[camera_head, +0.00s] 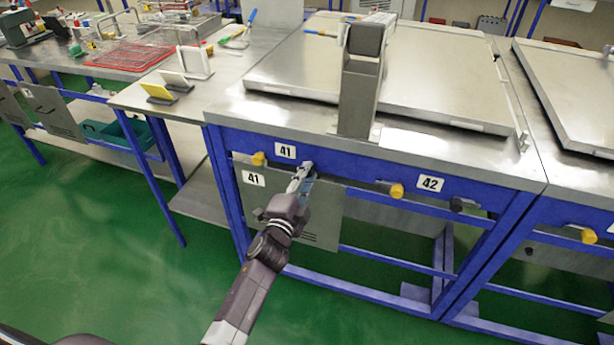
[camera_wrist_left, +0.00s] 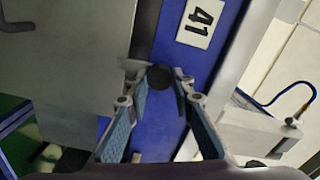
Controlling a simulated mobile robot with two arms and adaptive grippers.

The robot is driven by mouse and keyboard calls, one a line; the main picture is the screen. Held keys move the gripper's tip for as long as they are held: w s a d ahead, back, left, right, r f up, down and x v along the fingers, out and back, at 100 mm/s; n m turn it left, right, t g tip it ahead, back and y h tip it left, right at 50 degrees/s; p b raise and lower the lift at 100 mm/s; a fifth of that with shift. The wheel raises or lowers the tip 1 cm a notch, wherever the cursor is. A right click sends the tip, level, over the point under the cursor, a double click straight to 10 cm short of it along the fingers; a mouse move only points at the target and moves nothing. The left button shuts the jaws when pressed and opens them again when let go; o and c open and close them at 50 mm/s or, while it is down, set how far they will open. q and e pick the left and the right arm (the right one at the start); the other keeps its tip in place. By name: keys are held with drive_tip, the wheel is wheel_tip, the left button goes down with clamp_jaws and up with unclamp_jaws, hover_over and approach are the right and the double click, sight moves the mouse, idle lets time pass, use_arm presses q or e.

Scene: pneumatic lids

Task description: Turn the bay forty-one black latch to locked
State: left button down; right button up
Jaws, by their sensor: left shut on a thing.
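The bay forty-one black latch (camera_wrist_left: 160,77) is a round dark knob on the blue rail below the 41 label (camera_wrist_left: 200,20), seen in the left wrist view. My left gripper (camera_head: 303,172) reaches the rail from the front, just right of the 41 label (camera_head: 285,151) in the head view. Its fingertips (camera_wrist_left: 164,80) are shut on the black latch. In the head view the gripper hides the latch, and its turned position cannot be told. My right gripper is in neither view.
A yellow knob (camera_head: 258,158) is left of my gripper on the same rail. Another yellow knob (camera_head: 396,191) and a black knob (camera_head: 457,204) flank the 42 label (camera_head: 430,184). A grey panel (camera_head: 330,215) hangs under the rail. The green floor in front is clear.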

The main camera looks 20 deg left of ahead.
use_arm(q)
drive_tip(key=shift+f, duration=0.1)
idle(0.3)
drive_tip(key=c, duration=1.7)
unclamp_jaws()
drive_tip(key=shift+s, duration=0.1)
drive_tip(key=s, duration=1.2)
drive_tip(key=shift+a, duration=0.2)
